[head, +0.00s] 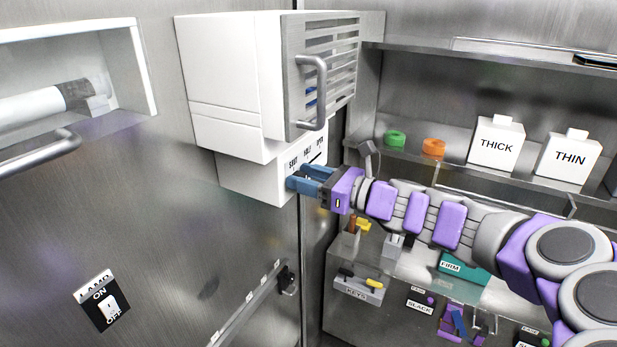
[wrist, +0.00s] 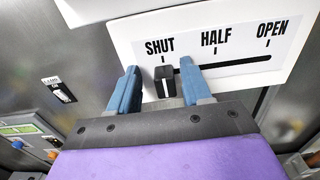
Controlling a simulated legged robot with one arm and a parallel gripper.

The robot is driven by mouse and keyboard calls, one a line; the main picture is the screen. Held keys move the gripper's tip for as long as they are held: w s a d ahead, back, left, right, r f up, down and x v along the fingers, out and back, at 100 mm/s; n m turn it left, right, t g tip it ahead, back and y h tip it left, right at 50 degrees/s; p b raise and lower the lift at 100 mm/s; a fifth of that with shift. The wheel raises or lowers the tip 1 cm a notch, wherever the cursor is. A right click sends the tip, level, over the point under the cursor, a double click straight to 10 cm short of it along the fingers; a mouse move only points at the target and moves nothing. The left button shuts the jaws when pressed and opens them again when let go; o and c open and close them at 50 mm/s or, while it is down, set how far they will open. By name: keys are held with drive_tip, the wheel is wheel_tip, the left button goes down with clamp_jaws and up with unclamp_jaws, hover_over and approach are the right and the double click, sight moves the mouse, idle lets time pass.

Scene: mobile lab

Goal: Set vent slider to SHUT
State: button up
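The vent slider's black knob (wrist: 165,84) sits at the left end of its slot in the wrist view, under the SHUT label (wrist: 160,47). The HALF label (wrist: 216,38) and OPEN label (wrist: 271,28) are farther right along the slot. My gripper (wrist: 158,66) is open, with one blue finger on each side of the knob. Gaps show between the knob and both fingers. In the head view my gripper (head: 297,177) is at the label panel (head: 262,177) below the white vent box, and the knob is hidden there.
The vent box (head: 228,85) with a handle (head: 321,95) hangs just above my gripper. A shelf at right holds THICK (head: 496,146) and THIN (head: 568,158) containers. A lamp switch (head: 103,302) is on the left wall.

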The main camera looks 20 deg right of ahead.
drive_tip(key=shift+d, duration=0.15)
drive_tip(key=shift+s+d, duration=0.4)
drive_tip(key=v, duration=1.6)
drive_tip(key=shift+b, duration=0.45)
drive_tip(key=shift+s+f, duration=0.1)
